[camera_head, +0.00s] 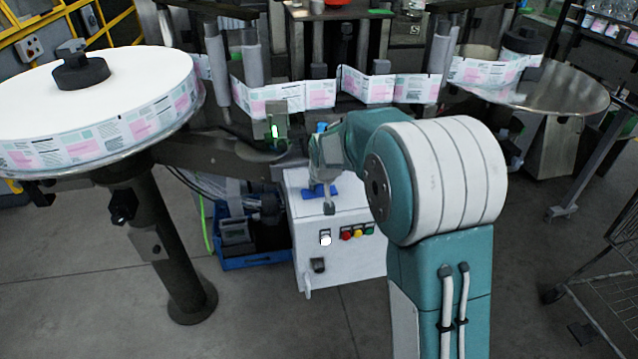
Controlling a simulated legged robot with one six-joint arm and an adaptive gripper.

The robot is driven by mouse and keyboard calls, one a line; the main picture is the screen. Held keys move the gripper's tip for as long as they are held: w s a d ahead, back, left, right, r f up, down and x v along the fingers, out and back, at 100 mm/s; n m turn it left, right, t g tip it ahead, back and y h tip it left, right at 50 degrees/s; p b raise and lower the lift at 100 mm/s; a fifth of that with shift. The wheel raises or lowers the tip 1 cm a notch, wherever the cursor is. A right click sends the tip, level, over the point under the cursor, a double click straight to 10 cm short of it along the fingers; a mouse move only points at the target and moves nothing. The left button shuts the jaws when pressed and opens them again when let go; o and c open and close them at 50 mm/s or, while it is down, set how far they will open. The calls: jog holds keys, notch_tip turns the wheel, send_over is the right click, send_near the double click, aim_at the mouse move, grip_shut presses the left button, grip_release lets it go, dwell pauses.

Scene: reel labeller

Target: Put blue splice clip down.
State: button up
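A small blue piece, which looks like the blue splice clip (314,191), shows just above the front of the white control cabinet (340,262). My gripper (328,203) points down from the end of my teal and white arm, right at the blue piece, and overlaps it in the picture. The fingers are small and partly covered, so I cannot tell whether they are shut on the clip or whether it rests on the cabinet top. Another small blue spot (321,127) shows above my wrist, partly hidden.
A large white label reel (95,95) on a dark post stands at the left. The printed label web (380,87) runs across the machine to a round metal plate (560,88) at the right. A blue crate (252,261) sits left of the cabinet. A wire cart (605,285) stands at the right.

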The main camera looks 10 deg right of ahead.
jog(key=shift+o, duration=0.2)
jog(key=shift+d+r, duration=0.1)
jog(key=shift+s+r, duration=0.15)
jog(key=shift+r, duration=0.2)
jog(key=v, duration=1)
jog(key=s+r, duration=0.3)
jog(key=s, duration=0.5)
jog(key=s+r, duration=0.3)
jog(key=s, duration=0.4)
jog(key=s+d+f, duration=0.1)
jog(key=s+f, duration=0.2)
jog(key=s, duration=1.2)
jog(key=shift+s, duration=0.25)
jog(key=shift+c, duration=0.3)
jog(key=shift+w, duration=0.15)
